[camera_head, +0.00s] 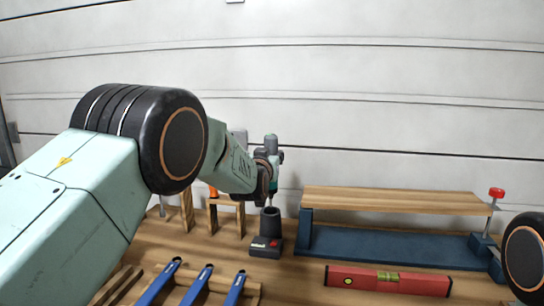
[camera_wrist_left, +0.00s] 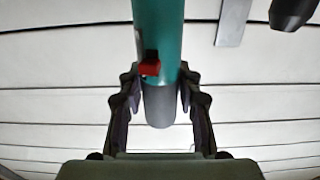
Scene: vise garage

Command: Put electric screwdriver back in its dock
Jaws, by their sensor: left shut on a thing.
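The electric screwdriver (camera_head: 271,145) is green and grey and stands roughly upright at the end of my left arm. In the left wrist view its green body with a red trigger (camera_wrist_left: 150,68) passes between the fingers. My left gripper (camera_wrist_left: 161,74) is shut on it; in the head view the gripper (camera_head: 266,172) is partly hidden by its own wrist. The dock (camera_head: 269,225) is a black cup on a base with a red button, standing on the bench below the screwdriver. A gap shows between them. My right gripper is out of view.
Blue-handled tools (camera_head: 203,286) lie in front of the dock. Wooden holders (camera_head: 226,212) stand left of it. A wooden board (camera_head: 395,201) on a blue vise frame (camera_head: 390,245) is to the right, with a red level (camera_head: 388,281) in front. A pale panelled wall is behind.

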